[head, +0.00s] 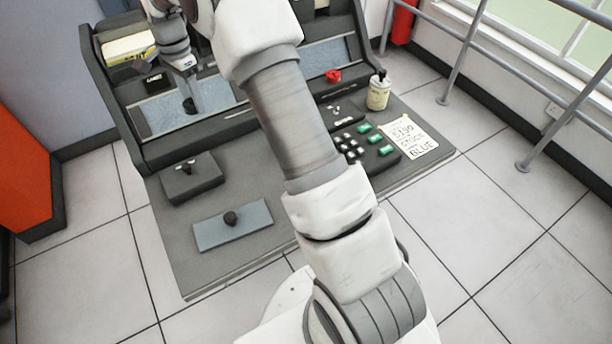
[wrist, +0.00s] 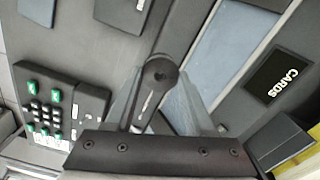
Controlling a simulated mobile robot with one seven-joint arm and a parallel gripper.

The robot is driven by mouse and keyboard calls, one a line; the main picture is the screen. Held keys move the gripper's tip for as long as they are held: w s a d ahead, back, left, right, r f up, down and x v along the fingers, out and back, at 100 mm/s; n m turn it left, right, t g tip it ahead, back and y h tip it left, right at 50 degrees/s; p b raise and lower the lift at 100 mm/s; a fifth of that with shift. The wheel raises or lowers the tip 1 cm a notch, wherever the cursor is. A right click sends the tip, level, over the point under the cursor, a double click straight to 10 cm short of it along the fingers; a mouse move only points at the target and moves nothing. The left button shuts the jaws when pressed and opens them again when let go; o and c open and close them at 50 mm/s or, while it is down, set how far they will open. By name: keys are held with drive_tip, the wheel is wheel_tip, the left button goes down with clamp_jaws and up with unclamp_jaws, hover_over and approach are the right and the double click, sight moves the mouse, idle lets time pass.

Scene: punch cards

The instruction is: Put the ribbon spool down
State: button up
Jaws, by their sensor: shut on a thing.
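My gripper (head: 187,92) is at the upper left in the head view, pointing down over the light blue recessed strip (head: 212,93) of the dark console. It is shut on a small dark round piece, the ribbon spool (head: 190,106).
A grey-blue plate (head: 208,235) with a dark knob and a block with a small lever (head: 190,183) lie on the console's front left. A keypad with green keys (head: 364,128), a bottle (head: 378,94) and a lettered card (head: 408,137) are at right. Railings (head: 460,62) stand beyond.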

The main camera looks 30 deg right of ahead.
sight(188, 104)
drive_tip(key=w+f+m+b, duration=0.1)
drive_tip(key=w+a+f+m+b, duration=0.1)
drive_tip(key=shift+a+f, duration=0.1)
drive_tip(key=shift+f, duration=0.3)
drive_tip(key=s+d+f+b, duration=0.1)
drive_tip(key=s+d+f, duration=0.1)
drive_tip(key=s, duration=0.1)
drive_tip(key=s+d+f+b, duration=0.1)
drive_tip(key=s+f, duration=0.1)
drive_tip(key=s, duration=0.2)
drive_tip(key=s+d+f+b, duration=0.1)
drive_tip(key=s+d+f, duration=0.1)
drive_tip(key=s+f, duration=0.1)
drive_tip(key=shift+s+d+b, duration=0.2)
drive_tip(key=shift+d+b, duration=0.1)
drive_tip(key=shift+b, duration=0.1)
drive_tip(key=shift+f+b, duration=0.65)
drive_tip(key=shift+f, duration=1.3)
drive_tip(key=shift+f, duration=0.2)
drive_tip(key=o, duration=1.3)
